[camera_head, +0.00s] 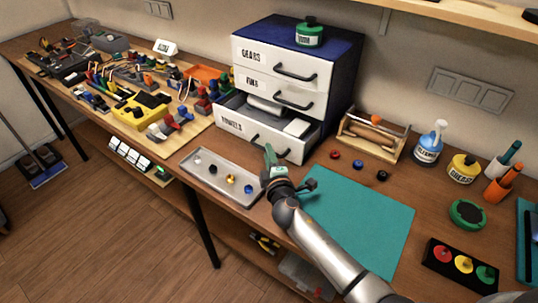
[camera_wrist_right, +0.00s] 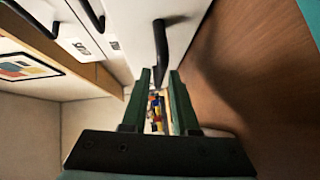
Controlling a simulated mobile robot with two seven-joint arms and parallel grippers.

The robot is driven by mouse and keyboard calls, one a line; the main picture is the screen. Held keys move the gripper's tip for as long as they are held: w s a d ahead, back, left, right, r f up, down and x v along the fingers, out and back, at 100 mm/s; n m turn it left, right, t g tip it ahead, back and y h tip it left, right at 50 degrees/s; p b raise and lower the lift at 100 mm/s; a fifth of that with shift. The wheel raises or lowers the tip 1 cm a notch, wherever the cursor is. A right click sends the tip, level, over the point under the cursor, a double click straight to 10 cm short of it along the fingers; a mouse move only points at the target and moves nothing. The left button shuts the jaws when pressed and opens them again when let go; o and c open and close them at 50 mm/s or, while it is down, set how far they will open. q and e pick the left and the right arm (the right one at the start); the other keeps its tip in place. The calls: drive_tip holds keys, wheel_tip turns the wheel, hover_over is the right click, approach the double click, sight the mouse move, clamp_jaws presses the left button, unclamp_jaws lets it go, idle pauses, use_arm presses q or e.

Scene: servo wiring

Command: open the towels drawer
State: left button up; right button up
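The towels drawer (camera_head: 232,123) is the bottom drawer of a white cabinet with a blue top. It is pulled part way out, and white rolled or folded towels (camera_head: 296,127) show inside. Its dark bar handle (camera_wrist_right: 160,40) runs between the green fingers of my right gripper (camera_wrist_right: 160,85) in the wrist view. In the head view, my right gripper (camera_head: 269,154) is at the drawer front and hides part of the handle. My left gripper is not in view.
Above are the closed gears drawer (camera_head: 252,55) and pins drawer (camera_head: 254,83). A grey tray (camera_head: 210,184) with small parts lies in front of the drawer. A teal mat (camera_head: 365,225) and a wooden tool caddy (camera_head: 372,138) are to the right. A crowded parts board stands left.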

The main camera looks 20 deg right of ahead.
clamp_jaws()
idle(1.1)
